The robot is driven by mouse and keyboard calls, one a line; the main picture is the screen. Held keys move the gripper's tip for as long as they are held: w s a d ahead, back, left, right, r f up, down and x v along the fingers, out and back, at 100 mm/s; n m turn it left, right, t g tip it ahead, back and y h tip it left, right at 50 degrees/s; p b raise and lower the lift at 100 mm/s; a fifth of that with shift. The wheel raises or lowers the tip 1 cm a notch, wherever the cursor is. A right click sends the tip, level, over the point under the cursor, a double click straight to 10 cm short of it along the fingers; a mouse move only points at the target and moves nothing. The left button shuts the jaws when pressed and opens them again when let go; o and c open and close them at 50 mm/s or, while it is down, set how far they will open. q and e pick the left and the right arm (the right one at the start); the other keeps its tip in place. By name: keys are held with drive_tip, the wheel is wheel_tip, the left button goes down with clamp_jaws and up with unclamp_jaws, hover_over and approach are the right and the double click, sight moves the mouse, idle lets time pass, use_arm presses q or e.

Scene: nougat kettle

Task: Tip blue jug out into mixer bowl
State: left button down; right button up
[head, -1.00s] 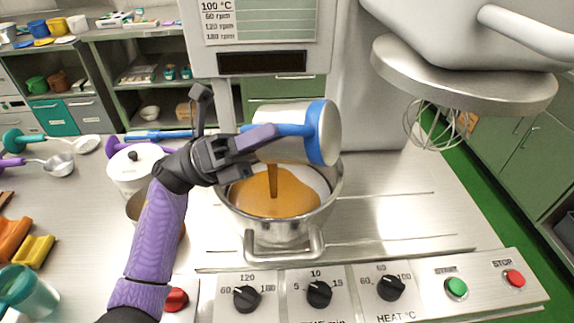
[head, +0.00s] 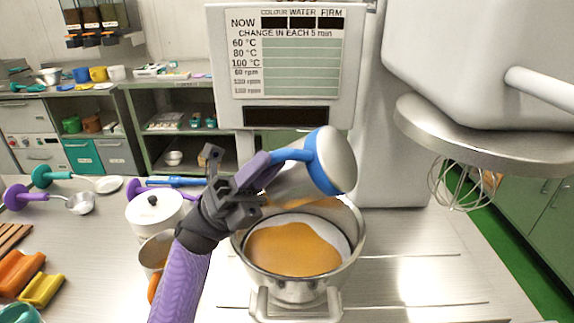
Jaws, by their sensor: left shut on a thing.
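The blue jug (head: 337,162), a metal jug with a blue band and blue handle, is tilted above the mixer bowl with its base up to the right. My left gripper (head: 262,168) is shut on its blue handle. The jug's mouth is mostly hidden behind my gripper and the bowl's rear rim. The steel mixer bowl (head: 350,258) stands on the machine's deck and holds an orange-brown liquid (head: 292,248) over a paler content. My right gripper is not in view.
The mixer head with its wire whisk (head: 458,182) is raised at the right. A white lidded pot (head: 155,211) and a metal pot (head: 157,250) stand left of the bowl.

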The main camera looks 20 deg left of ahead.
use_arm(q)
drive_tip(key=m+g+y, duration=0.1)
drive_tip(key=r+m+g+y+p, duration=0.1)
drive_tip(key=y, duration=0.1)
drive_tip(key=r+m+g+y, duration=0.1)
drive_tip(key=y, duration=0.1)
drive_tip(key=shift+a+r, duration=0.15)
drive_tip(key=shift+a, duration=0.05)
wheel_tip(320, 180, up, 2)
drive_tip(key=y+p, duration=0.2)
drive_tip(key=m+g+y+p, duration=0.1)
drive_tip(key=y+p, duration=0.1)
drive_tip(key=y, duration=0.1)
drive_tip(key=shift+r+m+y, duration=0.1)
drive_tip(key=shift+m+y, duration=0.2)
wheel_tip(320, 180, up, 3)
drive_tip(key=m+y+p, duration=0.1)
drive_tip(key=y+p, duration=0.5)
drive_tip(key=m+t+y+p, duration=0.1)
drive_tip(key=y+p, duration=0.5)
drive_tip(key=p, duration=0.1)
drive_tip(key=shift+d, duration=0.15)
drive_tip(key=shift+y+p, duration=0.4)
drive_tip(key=shift+y, duration=0.3)
drive_tip(key=shift+f, duration=0.4)
